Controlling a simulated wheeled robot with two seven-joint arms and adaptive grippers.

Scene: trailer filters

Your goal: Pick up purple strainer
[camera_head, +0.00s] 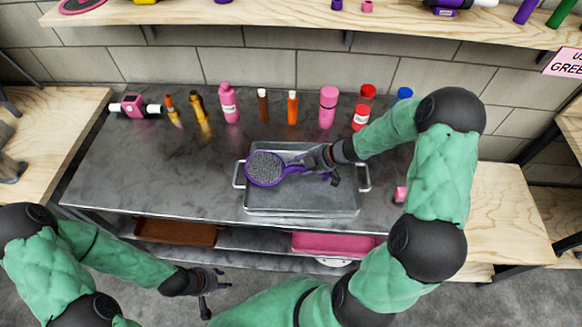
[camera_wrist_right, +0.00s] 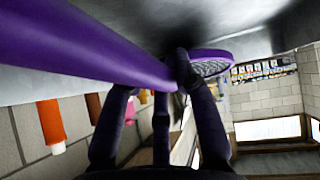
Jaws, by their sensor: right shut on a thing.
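The purple strainer (camera_head: 266,168) has a round grey mesh head and a purple rim, and is over the metal tray (camera_head: 300,209) on the counter. My right gripper (camera_head: 325,163) is shut on its handle, at the right of the mesh head. In the right wrist view the purple handle (camera_wrist_right: 95,48) runs across the top left, and the mesh head (camera_wrist_right: 210,66) shows past the fingers (camera_wrist_right: 165,90). I cannot tell whether the strainer touches the tray. My left gripper (camera_head: 208,290) is at the lower left, in front of the counter, away from the strainer; its finger opening is unclear.
Several bottles, including a pink one (camera_head: 229,103) and a red one (camera_head: 363,106), stand along the back of the grey counter (camera_head: 130,165). A shelf (camera_head: 250,16) runs above. Brown (camera_head: 176,232) and pink (camera_head: 333,244) trays lie below. The counter's left part is clear.

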